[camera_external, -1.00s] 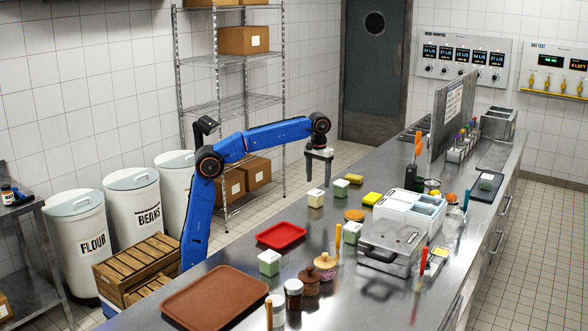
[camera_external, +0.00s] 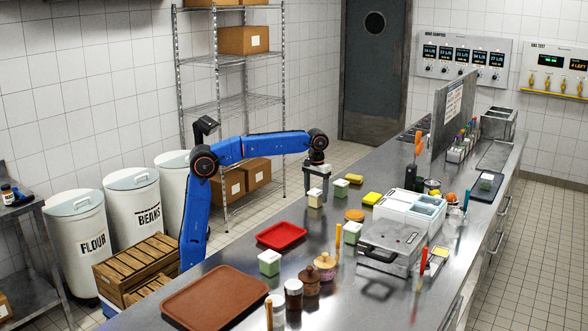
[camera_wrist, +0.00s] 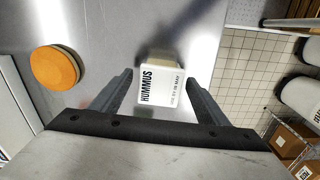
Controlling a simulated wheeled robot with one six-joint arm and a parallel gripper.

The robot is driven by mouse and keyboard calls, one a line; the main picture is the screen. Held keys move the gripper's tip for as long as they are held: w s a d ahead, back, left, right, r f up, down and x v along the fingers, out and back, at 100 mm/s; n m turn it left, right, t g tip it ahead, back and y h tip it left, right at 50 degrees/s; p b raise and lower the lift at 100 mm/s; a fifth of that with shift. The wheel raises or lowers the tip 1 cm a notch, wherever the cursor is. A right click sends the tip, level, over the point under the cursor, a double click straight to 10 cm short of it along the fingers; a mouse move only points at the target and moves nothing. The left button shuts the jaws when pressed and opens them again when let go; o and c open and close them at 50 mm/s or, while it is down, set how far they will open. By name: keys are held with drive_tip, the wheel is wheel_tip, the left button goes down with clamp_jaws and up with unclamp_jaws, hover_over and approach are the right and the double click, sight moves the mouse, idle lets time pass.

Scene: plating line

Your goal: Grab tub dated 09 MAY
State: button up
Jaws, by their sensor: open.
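A white, cream-based tub (camera_external: 316,199) stands on the steel counter; it also shows in the wrist view (camera_wrist: 161,84). Its lid reads HUMMUS, with a smaller use-by line that ends in MAY; the day looks like 09 but is hard to read. My gripper (camera_external: 317,187) points down at this tub, fingers apart. In the wrist view the fingers lie on either side of the tub, with gaps; I cannot tell how far down they reach. Similar tubs stand to the right (camera_external: 341,188), nearer the camera (camera_external: 352,233) and at the front left (camera_external: 269,262); their dates are unreadable.
An orange round item (camera_wrist: 55,67) lies to the left in the wrist view. The counter's edge is close to the tub.

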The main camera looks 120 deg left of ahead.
drive_tip(key=c, duration=1.4)
drive_tip(key=shift+r, duration=0.1)
